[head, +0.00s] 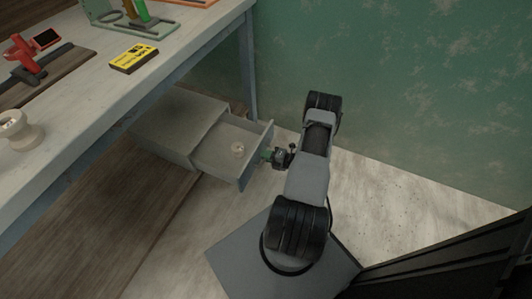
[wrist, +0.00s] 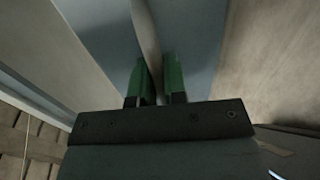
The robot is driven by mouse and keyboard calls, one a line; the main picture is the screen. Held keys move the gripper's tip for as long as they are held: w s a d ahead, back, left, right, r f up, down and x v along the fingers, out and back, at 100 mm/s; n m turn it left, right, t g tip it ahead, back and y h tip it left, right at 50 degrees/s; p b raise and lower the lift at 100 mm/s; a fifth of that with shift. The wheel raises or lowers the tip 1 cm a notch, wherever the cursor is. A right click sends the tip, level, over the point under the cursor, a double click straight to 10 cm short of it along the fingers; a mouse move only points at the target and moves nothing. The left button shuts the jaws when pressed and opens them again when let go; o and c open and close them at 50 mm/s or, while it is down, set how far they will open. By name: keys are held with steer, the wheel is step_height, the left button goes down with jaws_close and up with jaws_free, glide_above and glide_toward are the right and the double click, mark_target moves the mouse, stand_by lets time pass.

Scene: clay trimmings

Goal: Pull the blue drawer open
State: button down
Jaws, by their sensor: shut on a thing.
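The blue drawer (head: 258,152), grey-blue in this light, stands partly pulled out of a low cabinet (head: 182,120) under the table. A small pale object (head: 238,149) lies inside it. My gripper (head: 268,155) is at the outer side of the drawer front. In the wrist view, the green fingers of my gripper (wrist: 158,80) are closed on a thin pale strip (wrist: 148,38) standing out along the blue-grey drawer front (wrist: 190,35). The held part is mostly hidden by the fingers in the head view.
The table (head: 110,95) above holds a yellow box (head: 134,58), a red tool (head: 28,58), a pale spool-like object (head: 18,130) and a green tray (head: 140,33). A table leg (head: 249,70) stands behind the drawer. A green wall (head: 420,90) closes the back.

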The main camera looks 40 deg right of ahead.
steer(key=shift+s+d, duration=0.1)
steer(key=c, duration=1.2)
jaws_free()
steer(key=shift+s, duration=0.1)
steer(key=p+v, duration=0.2)
steer(key=v, duration=1.1)
steer(key=shift+s+d, duration=0.1)
steer(key=shift+s, duration=0.25)
